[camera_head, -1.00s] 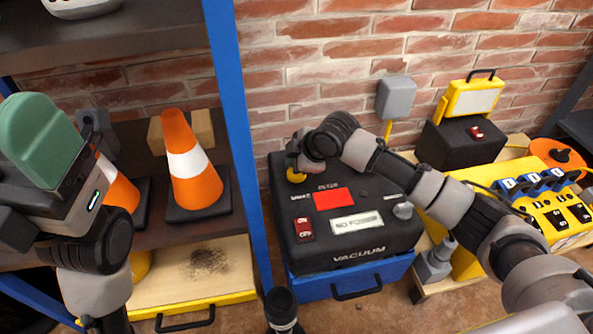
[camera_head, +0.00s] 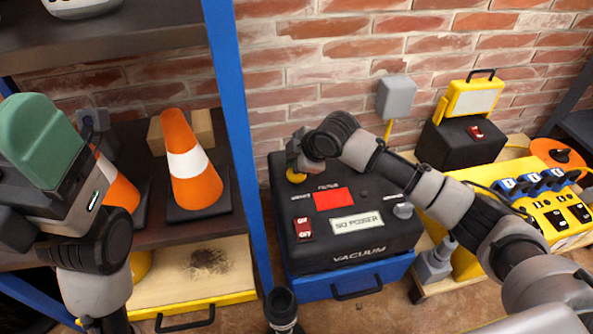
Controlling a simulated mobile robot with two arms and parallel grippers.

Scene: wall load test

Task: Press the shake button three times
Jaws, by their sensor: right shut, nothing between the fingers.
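The black vacuum box (camera_head: 290,232) stands against the brick wall, on a blue base. A round yellow button (camera_head: 296,175) sits at its back left corner; the small label near it is too blurred to read. My right gripper (camera_head: 297,160) is shut and empty, right over the yellow button and partly covering it. I cannot tell whether it touches or presses the button. A red panel (camera_head: 333,199), a red on/off switch (camera_head: 304,229) and a display reading "NO POWER" (camera_head: 357,223) are on the top.
A blue shelf post (camera_head: 238,130) stands left of the box, with orange cones (camera_head: 195,185) on the shelf behind it. A yellow power strip (camera_head: 555,215), a grey wall box (camera_head: 397,97) and a yellow work lamp (camera_head: 473,98) are to the right. My right arm crosses above the box.

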